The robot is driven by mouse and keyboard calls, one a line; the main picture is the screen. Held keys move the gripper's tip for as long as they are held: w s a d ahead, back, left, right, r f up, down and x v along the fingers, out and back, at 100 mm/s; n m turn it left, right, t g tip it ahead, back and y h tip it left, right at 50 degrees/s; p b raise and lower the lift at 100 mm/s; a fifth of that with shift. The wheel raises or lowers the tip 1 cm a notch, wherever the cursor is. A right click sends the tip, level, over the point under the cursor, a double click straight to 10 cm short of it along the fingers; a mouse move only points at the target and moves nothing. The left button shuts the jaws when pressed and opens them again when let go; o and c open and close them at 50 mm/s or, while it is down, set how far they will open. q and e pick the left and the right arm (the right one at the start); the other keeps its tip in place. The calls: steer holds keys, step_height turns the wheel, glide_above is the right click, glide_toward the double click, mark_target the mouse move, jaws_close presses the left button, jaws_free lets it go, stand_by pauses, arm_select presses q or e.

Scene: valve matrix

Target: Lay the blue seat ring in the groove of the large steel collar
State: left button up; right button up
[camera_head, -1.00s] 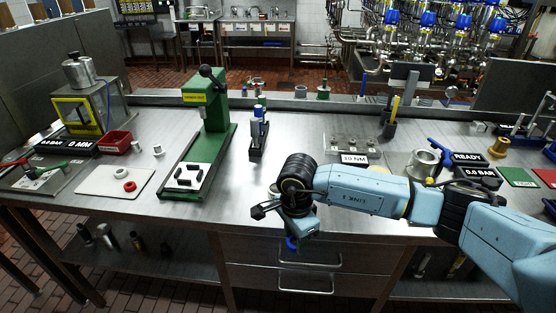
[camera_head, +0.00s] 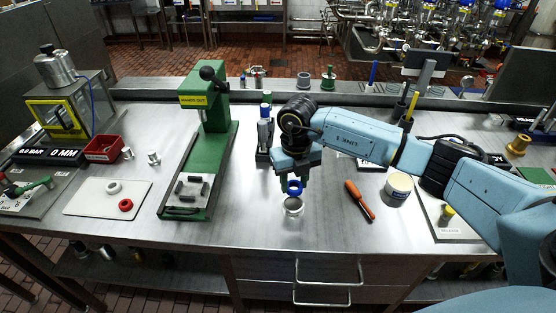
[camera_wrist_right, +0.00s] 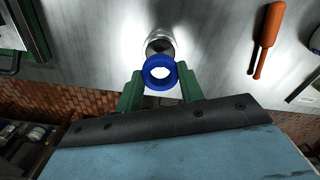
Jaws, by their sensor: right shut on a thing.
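The blue seat ring (camera_head: 295,191) is held between the green fingers of my right gripper (camera_head: 293,193). In the right wrist view the ring (camera_wrist_right: 160,61) sits with its opening facing the camera, between the fingertips (camera_wrist_right: 160,84). A steel collar (camera_head: 293,208) stands on the bench right by the ring; its shiny wall (camera_wrist_right: 160,38) shows just past the ring in the wrist view. The ring overlaps the collar in both views, and I cannot tell whether they touch. The collar's groove is hidden. My left gripper is out of view.
A green press (camera_head: 207,135) stands left of the collar. A white mat (camera_head: 88,206) holds a white ring (camera_head: 113,187) and a red ring (camera_head: 125,205). The bench between mat and press is clear.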

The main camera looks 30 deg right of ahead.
mark_target(293, 203)
steer(key=shift+w, duration=0.3)
steer(key=shift+s+r, duration=0.1)
steer(key=shift+s, duration=0.05)
steer(key=shift+s+f+b, duration=0.15)
steer(key=shift+f+b, duration=0.35)
steer(key=shift+f, duration=0.1)
steer(key=shift+s+f+b, duration=0.15)
steer(key=shift+f+b, duration=0.35)
steer(key=shift+f, duration=0.4)
steer(key=shift+w+f+b, duration=0.1)
steer(key=shift+f+b, duration=0.7)
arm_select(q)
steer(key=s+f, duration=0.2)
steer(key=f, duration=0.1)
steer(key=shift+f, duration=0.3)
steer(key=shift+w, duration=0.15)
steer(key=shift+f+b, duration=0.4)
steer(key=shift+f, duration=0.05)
arm_select(e)
steer(key=shift+f, duration=0.55)
